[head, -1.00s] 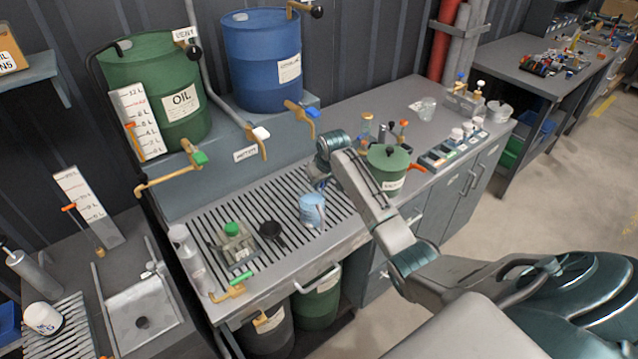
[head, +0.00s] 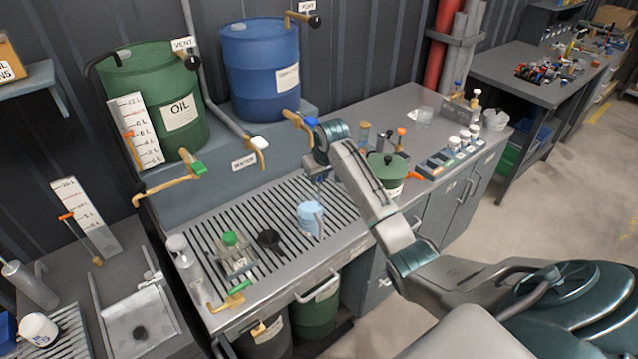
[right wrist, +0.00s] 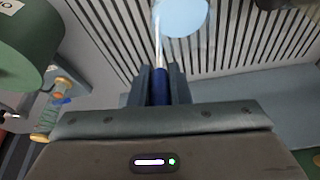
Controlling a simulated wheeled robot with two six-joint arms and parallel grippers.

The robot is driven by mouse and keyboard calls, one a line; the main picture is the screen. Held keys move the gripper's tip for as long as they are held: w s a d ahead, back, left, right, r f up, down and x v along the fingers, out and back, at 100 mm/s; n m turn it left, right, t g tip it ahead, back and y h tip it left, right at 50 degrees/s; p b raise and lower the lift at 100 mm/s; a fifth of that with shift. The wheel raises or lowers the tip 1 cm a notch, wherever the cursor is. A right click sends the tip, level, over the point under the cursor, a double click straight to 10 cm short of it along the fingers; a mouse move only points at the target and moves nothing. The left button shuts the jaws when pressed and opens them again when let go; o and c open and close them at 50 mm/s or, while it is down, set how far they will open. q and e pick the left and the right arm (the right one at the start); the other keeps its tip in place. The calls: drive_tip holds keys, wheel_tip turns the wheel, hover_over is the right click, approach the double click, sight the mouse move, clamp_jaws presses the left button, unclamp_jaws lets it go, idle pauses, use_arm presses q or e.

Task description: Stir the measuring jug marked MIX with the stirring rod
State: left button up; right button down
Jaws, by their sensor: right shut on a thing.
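A light blue jug (head: 311,218) stands on the slatted drain area of the bench in the head view; it also shows at the top of the right wrist view (right wrist: 182,14). No MIX marking on it is readable. My right gripper (head: 320,182) is above and just behind the jug in the head view. In the right wrist view it is shut on the blue handle of the stirring rod (right wrist: 160,88). The rod's thin pale shaft reaches toward the jug and overlaps its edge; I cannot tell whether the tip is inside. My left gripper is not in view.
A green-capped can (head: 234,250) and a dark funnel-like cup (head: 269,241) stand left of the jug. A green drum (head: 387,172) stands right of it, close to my arm. Brass taps (head: 258,150) jut out behind the grating.

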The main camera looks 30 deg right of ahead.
drive_tip(key=shift+r, duration=3.15)
drive_tip(key=shift+r, duration=2.5)
